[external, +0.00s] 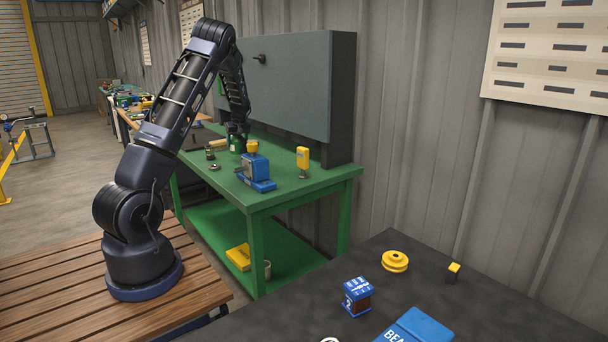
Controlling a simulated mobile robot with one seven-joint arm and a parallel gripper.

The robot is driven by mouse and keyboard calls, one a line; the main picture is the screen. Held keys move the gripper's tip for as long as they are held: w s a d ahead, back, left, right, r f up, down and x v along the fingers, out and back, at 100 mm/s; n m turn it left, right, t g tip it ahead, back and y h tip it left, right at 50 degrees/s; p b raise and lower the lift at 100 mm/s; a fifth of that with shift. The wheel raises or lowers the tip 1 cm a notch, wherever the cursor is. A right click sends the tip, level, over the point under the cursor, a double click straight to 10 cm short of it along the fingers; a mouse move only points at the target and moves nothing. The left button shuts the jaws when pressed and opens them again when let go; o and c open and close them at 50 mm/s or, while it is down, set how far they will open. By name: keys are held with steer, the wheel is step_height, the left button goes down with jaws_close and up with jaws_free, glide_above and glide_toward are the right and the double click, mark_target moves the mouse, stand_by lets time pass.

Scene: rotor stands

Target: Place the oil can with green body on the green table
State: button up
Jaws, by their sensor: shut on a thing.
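The green table (256,204) stands beyond my base, with a lower shelf and a tall grey panel at its back. My gripper (237,138) is at the far end of my arm, low over the table's far left part. It is shut on a small green-bodied thing, which looks like the oil can (236,146). The can is small and partly hidden by the gripper. I cannot tell whether its base touches the tabletop.
On the green table are a blue vise-like block (255,172), a yellow-topped item (303,158), a small dark green item (211,153) and a small ring (215,167). A dark table (480,295) with boxes is in front.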

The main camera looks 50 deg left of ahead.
mark_target(239, 136)
steer(key=shift+f, duration=2.3)
steer(key=shift+f, duration=0.1)
steer(key=o, duration=1.2)
steer(key=v, duration=1.2)
steer(key=shift+s, duration=0.1)
